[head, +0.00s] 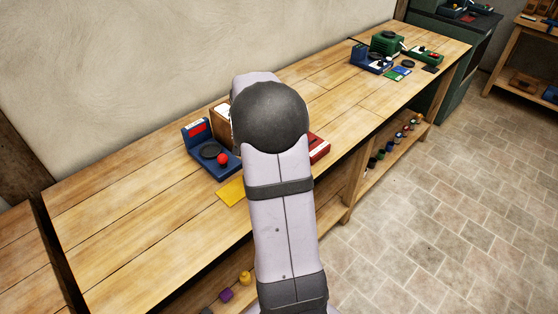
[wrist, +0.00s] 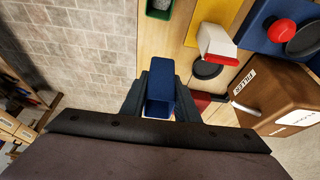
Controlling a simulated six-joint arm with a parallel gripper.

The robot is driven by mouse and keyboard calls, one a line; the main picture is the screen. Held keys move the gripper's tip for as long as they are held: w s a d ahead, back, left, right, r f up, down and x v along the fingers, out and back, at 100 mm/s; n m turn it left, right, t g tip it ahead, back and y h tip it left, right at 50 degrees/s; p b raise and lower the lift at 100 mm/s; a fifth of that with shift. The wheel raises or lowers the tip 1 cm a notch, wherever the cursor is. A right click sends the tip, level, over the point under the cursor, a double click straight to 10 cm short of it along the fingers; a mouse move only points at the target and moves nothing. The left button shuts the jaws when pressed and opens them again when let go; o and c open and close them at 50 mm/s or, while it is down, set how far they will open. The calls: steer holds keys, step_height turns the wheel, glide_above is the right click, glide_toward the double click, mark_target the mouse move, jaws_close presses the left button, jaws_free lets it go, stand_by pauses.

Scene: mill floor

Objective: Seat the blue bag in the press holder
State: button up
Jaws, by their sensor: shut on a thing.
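My gripper (wrist: 161,92) is shut on the blue bag (wrist: 161,82) in the wrist view. The bag looks like a small upright blue block between the two dark fingers, over the edge of the wooden bench. In the head view my arm hides the gripper and the bag. A blue device (head: 211,152) with a dark round plate and a red knob stands on the bench. It also shows in the wrist view (wrist: 262,22) at the upper right. A red device (head: 319,149) is partly hidden by my arm. No part is clearly recognisable as the press holder.
A white and red object (wrist: 214,42) and a dark disc (wrist: 206,69) are nearer. A yellow sheet (head: 232,192) lies on the bench. The bench's front left (head: 120,240) is clear.

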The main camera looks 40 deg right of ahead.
steer(key=w+a+r+n+t+y+p, duration=0.1)
steer(key=w+a+r+n+t+p, duration=0.2)
steer(key=a+n, duration=0.45)
steer(key=w+a+r+n+y+p, duration=0.2)
steer(key=w+a+r+n+p, duration=0.3)
steer(key=a, duration=0.6)
steer(key=w+a+r+n+t+y+p, duration=0.15)
steer(key=a+n+p, duration=0.3)
steer(key=a, duration=0.55)
steer(key=w+d+f+b, duration=0.1)
steer(key=w+d+f, duration=0.2)
steer(key=w+d, duration=0.2)
steer(key=w+d+f+m+h+b, duration=0.1)
steer(key=w+d+f, duration=0.2)
steer(key=w+d, duration=0.3)
steer(key=w+d+f+m+b, duration=0.1)
steer(key=w+d, duration=0.4)
steer(key=d, duration=0.5)
steer(key=shift+b+x, duration=0.6)
steer(key=shift+x, duration=0.55)
steer(key=shift+s+a+f, duration=0.15)
steer(key=shift+f+b, duration=1.65)
steer(key=shift+f, duration=1.15)
steer(key=shift+f+b, duration=0.6)
